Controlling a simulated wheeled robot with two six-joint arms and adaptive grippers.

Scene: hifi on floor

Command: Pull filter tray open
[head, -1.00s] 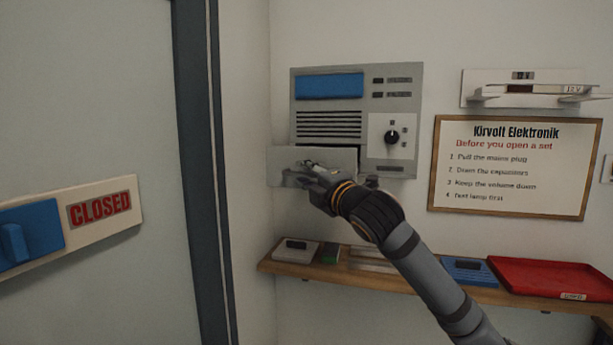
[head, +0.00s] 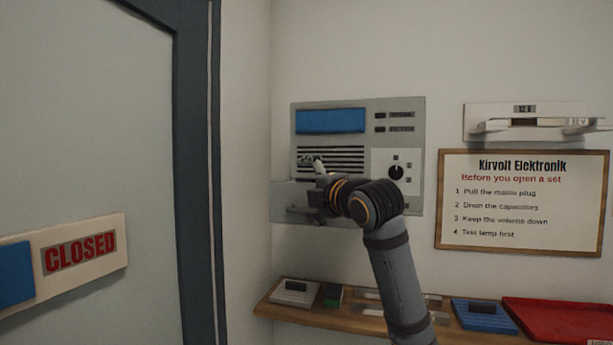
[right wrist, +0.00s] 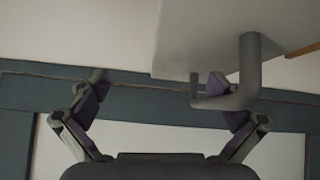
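The filter tray (head: 283,192) is a grey front with a small bar handle (head: 297,209), low on the left of a grey wall unit (head: 416,150). The tray front reaches past the unit's left edge and appears to stand forward of it. My right gripper (head: 316,178) is at the tray front, near the handle, and partly covers it. In the right wrist view the fingers (right wrist: 158,88) are spread with nothing gripped between them. The bent handle (right wrist: 238,98) overlaps one finger there, under the tray front (right wrist: 198,40); contact cannot be told. My left gripper is out of view.
The unit has a blue display, vent slots and a black knob (head: 396,172). Below is a wooden shelf (head: 262,310) with small parts and a red tray (head: 560,318). A sign (head: 521,203) hangs right. A door with a CLOSED plate (head: 80,252) is left.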

